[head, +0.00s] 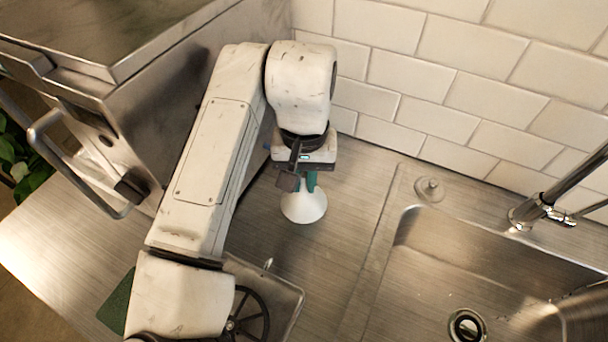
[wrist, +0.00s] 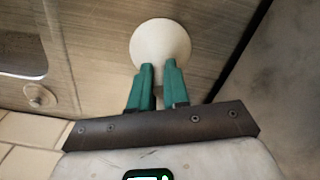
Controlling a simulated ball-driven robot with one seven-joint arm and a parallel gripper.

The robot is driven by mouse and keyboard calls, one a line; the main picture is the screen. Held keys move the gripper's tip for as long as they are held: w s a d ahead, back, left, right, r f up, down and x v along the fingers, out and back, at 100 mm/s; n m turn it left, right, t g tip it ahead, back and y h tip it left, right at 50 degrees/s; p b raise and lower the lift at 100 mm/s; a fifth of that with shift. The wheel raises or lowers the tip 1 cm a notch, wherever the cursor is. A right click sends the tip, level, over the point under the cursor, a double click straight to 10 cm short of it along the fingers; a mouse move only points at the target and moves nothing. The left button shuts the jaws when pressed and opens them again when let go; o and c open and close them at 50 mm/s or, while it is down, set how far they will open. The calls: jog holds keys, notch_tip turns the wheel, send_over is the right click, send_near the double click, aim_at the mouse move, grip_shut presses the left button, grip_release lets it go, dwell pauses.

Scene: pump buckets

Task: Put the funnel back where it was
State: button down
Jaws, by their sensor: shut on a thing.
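The white funnel (head: 304,205) is at my gripper (head: 307,184), over the steel counter left of the sink. Its wide round mouth faces down, and its narrow end is between the green fingertips. The funnel also shows in the wrist view (wrist: 160,45), just beyond the two green fingers (wrist: 159,77), which are shut on it. I cannot tell whether its rim touches the counter. The arm hides part of the counter to the left.
A steel sink (head: 480,270) with a tap (head: 540,207) is on the right. A small round stopper (head: 430,188) lies at its rim. A steel appliance (head: 190,95) stands on the left, with a tiled wall (head: 440,80) behind. A metal tray (head: 285,290) is at the front, and bare counter lies between funnel and sink.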

jog(key=shift+f, duration=0.15)
jog(key=c, duration=1.1)
grip_release()
notch_tip(320, 180, up, 12)
jog(key=shift+r, duration=0.2)
